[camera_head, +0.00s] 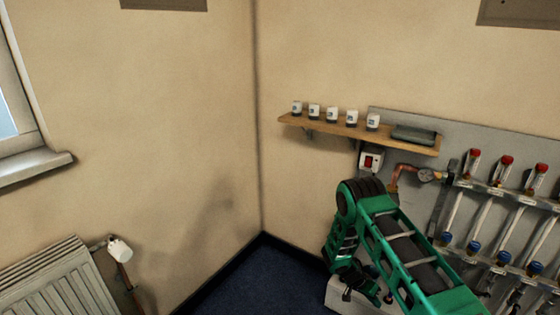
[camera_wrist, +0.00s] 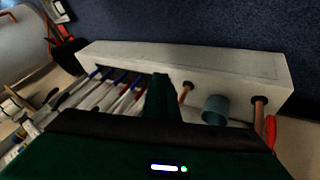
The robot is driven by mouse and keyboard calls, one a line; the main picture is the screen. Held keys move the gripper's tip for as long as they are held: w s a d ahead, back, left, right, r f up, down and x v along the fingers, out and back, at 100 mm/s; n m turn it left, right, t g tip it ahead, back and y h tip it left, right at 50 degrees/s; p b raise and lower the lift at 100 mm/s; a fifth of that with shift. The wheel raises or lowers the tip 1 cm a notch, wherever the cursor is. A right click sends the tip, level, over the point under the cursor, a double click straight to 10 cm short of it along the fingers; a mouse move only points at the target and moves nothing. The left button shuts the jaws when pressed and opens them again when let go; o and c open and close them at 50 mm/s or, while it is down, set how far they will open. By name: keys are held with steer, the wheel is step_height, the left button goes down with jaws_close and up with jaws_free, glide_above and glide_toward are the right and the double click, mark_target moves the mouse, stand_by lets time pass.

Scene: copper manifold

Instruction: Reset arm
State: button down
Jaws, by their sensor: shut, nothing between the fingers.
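My gripper (camera_wrist: 159,95) shows in the wrist view as a dark green block at the middle, its fingers together and empty. Its dark body fills the bottom of that view. In the head view, my green arm reaches up from the lower right and bends at an elbow in front of the wall; its lower links fold down toward the floor. In the wrist view, the gripper is in front of a long white box (camera_wrist: 200,62) with copper pipes.
The manifold board (camera_head: 460,135) with red and blue caps stands right of and behind my arm. A wooden shelf (camera_head: 330,126) holds several white cups. A radiator (camera_head: 60,285) is at lower left. A teal cylinder (camera_wrist: 215,108) stands by the white box. Blue floor (camera_head: 255,280) shows in the corner.

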steer(key=s+d+r+y, duration=0.1)
steer(key=d+r, duration=0.1)
steer(key=r, duration=0.8)
steer(key=s+d+r+g, duration=0.1)
steer(key=d+r, duration=0.1)
steer(key=r, duration=0.8)
steer(key=s+d+r+y, duration=0.1)
steer(key=s+d+r, duration=0.15)
steer(key=r, duration=0.85)
steer(key=s+d+r+y, duration=0.2)
steer(key=s+r, duration=0.9)
steer(key=r, duration=0.3)
steer(key=s+a+r+n+y, duration=0.1)
steer(key=s+r, duration=0.3)
steer(key=s, duration=0.8)
steer(key=s+a+r+n+t+y, duration=0.1)
steer(key=s+a+r, duration=0.3)
steer(key=s, duration=0.8)
steer(key=shift+a+r+n+y, duration=0.15)
steer(key=shift+a+n+y, duration=0.2)
steer(key=shift+n+y, duration=0.3)
steer(key=shift+w+f, duration=0.25)
steer(key=shift+w, duration=0.4)
